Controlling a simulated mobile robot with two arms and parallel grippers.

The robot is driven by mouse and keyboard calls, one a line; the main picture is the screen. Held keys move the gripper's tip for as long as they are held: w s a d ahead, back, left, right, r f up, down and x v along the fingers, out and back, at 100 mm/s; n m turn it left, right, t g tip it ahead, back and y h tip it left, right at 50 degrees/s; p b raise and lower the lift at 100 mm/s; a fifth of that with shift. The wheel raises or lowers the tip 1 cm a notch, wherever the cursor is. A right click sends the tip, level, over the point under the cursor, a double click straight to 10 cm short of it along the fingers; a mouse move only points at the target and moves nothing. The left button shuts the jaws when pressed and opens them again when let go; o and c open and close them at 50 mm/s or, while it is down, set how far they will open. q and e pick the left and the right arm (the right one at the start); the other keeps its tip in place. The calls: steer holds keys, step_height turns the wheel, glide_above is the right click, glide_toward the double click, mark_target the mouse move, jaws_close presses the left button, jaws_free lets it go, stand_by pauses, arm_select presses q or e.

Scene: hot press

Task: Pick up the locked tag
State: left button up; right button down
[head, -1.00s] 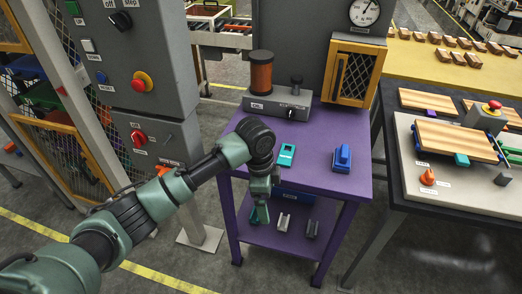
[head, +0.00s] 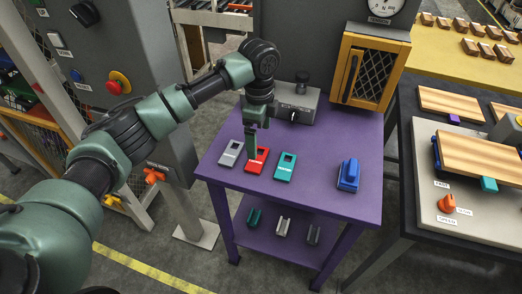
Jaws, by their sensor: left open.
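Three flat tags with square cutouts lie in a row on the purple table (head: 325,130): a grey tag (head: 231,153), a red tag (head: 258,166) and a teal tag (head: 285,168). No lettering is readable, so I cannot confirm which is the locked tag; the red one is closest to my gripper. My left gripper (head: 252,150) points down at the red tag's upper left part and hides a bit of it. It is open. I cannot tell whether its fingers touch the tag. My right gripper is not in view.
A blue block-like device (head: 348,175) stands to the right on the table. A grey press base (head: 298,104) and an orange mesh guard (head: 372,68) stand behind. Several small clips (head: 283,226) lie on the lower shelf. The table's front right is clear.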

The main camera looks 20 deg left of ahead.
arm_select(q)
steer(key=shift+s+f, duration=0.1)
steer(key=shift+f, duration=0.4)
steer(key=shift+s+f, duration=0.25)
steer(key=shift+s, duration=0.05)
steer(key=shift+s+a+f+p, duration=0.15)
steer(key=shift+f+p, duration=0.15)
steer(key=shift+f, duration=0.2)
steer(key=shift+s+f+p, duration=0.15)
steer(key=shift+f+p, duration=0.15)
steer(key=shift+f, duration=0.15)
step_height(320, 180, down, 3)
steer(key=shift+w+r, duration=0.1)
steer(key=shift+w, duration=0.05)
steer(key=shift+f, duration=0.3)
steer(key=c, duration=1.1)
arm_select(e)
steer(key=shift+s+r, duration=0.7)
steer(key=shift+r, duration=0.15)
